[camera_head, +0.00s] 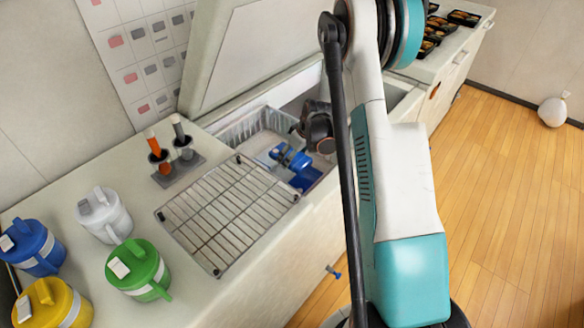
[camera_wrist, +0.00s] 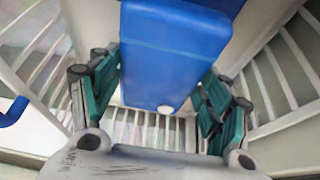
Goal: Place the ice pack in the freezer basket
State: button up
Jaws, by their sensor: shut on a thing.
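The blue ice pack (camera_wrist: 175,55) is a smooth rectangular block with rounded edges. My gripper (camera_wrist: 160,95) is shut on it, with teal fingers on either side. In the head view, the ice pack (camera_head: 306,179) shows partly below my gripper, inside the open freezer. The white slatted freezer basket (camera_head: 232,132) sits in the freezer opening, and its slats (camera_wrist: 45,55) surround the ice pack in the wrist view. I cannot tell whether the ice pack touches the basket floor. My arm hides part of the freezer's right side.
The freezer lid (camera_head: 262,45) stands raised behind. A wire rack (camera_head: 228,212) lies on the counter in front. Several lidded jugs, including a green one (camera_head: 140,268), stand at left. A holder with two handled tools (camera_head: 172,160) stands near the wall.

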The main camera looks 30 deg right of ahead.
jog(key=shift+f+b, duration=0.85)
jog(key=shift+f, duration=1.55)
jog(key=shift+r, duration=0.1)
jog(key=o, duration=1.3)
jog(key=p+v, duration=0.4)
jog(key=v, duration=0.8)
